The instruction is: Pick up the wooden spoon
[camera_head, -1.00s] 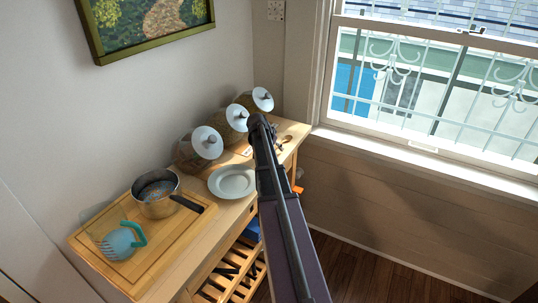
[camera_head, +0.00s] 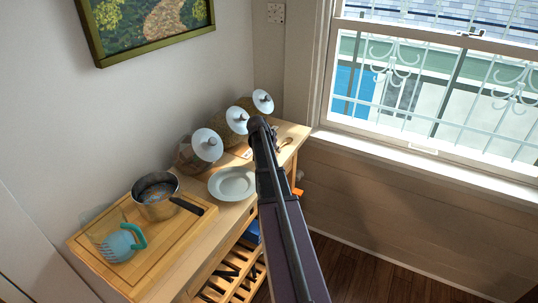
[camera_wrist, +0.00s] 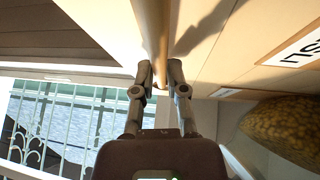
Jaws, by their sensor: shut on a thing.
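The wooden spoon (camera_head: 285,142) shows in part at the far right end of the wooden table, just right of my arm's end. In the wrist view its pale round handle (camera_wrist: 153,32) runs down from the top edge to my gripper (camera_wrist: 160,72). My gripper's two fingers are closed on either side of the handle and grip it. In the head view my own arm hides most of the gripper and part of the spoon. I cannot tell whether the spoon is clear of the tabletop.
A window (camera_head: 435,85) is at right.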

